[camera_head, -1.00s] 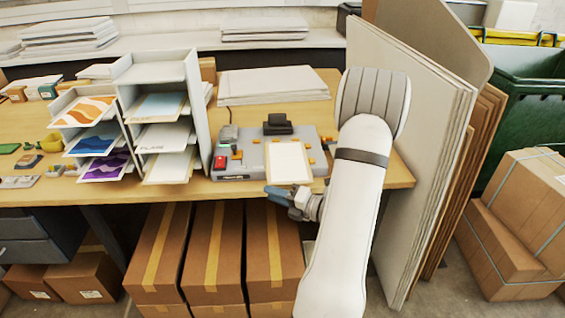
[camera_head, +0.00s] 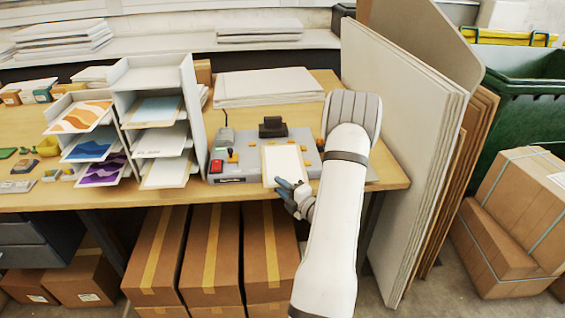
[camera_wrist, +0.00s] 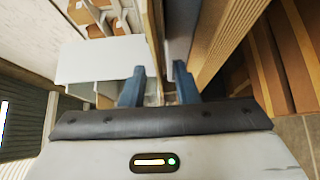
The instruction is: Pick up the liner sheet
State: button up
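A pale sheet with a tan border, which I take for the liner sheet (camera_head: 284,160), lies flat on the grey roll laminator (camera_head: 226,160). Its front edge reaches the laminator's front side. My gripper (camera_head: 283,186) is at that front edge, its blue fingers over or against the sheet's near left corner. In the wrist view my gripper (camera_wrist: 159,85) has its two fingers apart with a gap between them.
A sorter rack (camera_head: 159,75) with printed sheets stands left of the laminator. A white stack (camera_head: 268,86) lies behind it. Tall boards (camera_head: 400,150) lean at the table's right end. Cardboard boxes (camera_head: 210,250) stand under the table.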

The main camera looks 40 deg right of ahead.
jog(key=shift+c, duration=0.6)
grip_shut()
jog(key=shift+r, duration=0.1)
notch_tip(320, 180, up, 15)
jog(key=p, duration=0.4)
dwell(1.1)
